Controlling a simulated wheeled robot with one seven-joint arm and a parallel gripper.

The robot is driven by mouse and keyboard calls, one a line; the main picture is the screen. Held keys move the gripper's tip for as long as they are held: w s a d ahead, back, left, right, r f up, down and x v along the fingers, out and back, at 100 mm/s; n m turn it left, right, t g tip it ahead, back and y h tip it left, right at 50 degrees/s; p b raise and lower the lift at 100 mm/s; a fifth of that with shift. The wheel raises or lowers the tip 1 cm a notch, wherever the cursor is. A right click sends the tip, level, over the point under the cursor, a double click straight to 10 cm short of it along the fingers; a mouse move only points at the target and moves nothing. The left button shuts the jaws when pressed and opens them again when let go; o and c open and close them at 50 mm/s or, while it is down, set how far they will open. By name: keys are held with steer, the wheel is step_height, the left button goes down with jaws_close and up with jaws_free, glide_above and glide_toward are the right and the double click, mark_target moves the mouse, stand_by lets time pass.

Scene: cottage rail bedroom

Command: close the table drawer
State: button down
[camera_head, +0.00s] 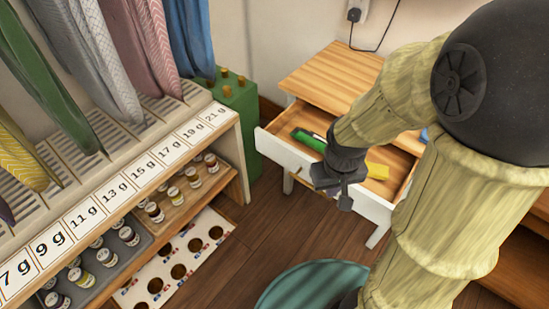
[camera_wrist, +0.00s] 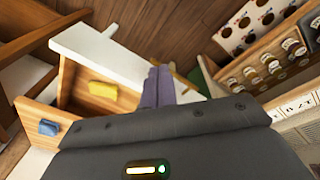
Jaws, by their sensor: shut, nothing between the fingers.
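The table drawer (camera_head: 288,153) has a white front and a wooden inside. It stands pulled out of the small wooden-topped table (camera_head: 331,76). A green item (camera_head: 308,140) and a yellow block (camera_head: 377,171) lie in it. My gripper (camera_head: 345,199) is shut and empty, at the drawer's front near its middle; I cannot tell whether it touches. In the wrist view the shut fingers (camera_wrist: 158,87) reach to the white drawer front (camera_wrist: 100,60), with the yellow block (camera_wrist: 103,89) inside the drawer. My arm hides part of the drawer and table.
A rack (camera_head: 125,175) with number cards, hanging cloths and small jars stands at the left. A green box (camera_head: 237,115) is beside the table. A round teal object (camera_head: 310,286) is on the floor below. Wooden floor (camera_head: 270,225) is clear between rack and drawer.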

mark_target(280, 152)
steer(key=w+a+f+n+g+h, duration=0.1)
steer(key=w+a+f+n+h, duration=0.2)
steer(key=a+f+n+h, duration=0.55)
steer(key=w+a+f+n+t+h, duration=0.1)
steer(key=w+a+n+t, duration=0.1)
steer(key=a+n+t, duration=0.5)
steer(key=w+a+f+n+t+h, duration=0.1)
steer(key=w+a+f+n+t, duration=0.1)
steer(key=a+n+t, duration=0.4)
steer(key=n, duration=0.4)
steer(key=shift+w+a+n+t, duration=0.15)
steer(key=shift+a+n+t, duration=0.2)
steer(key=shift+t, duration=0.05)
steer(key=shift+f, duration=0.1)
steer(key=b+x, duration=0.1)
steer(key=x, duration=1.3)
steer(key=shift+d, duration=0.1)
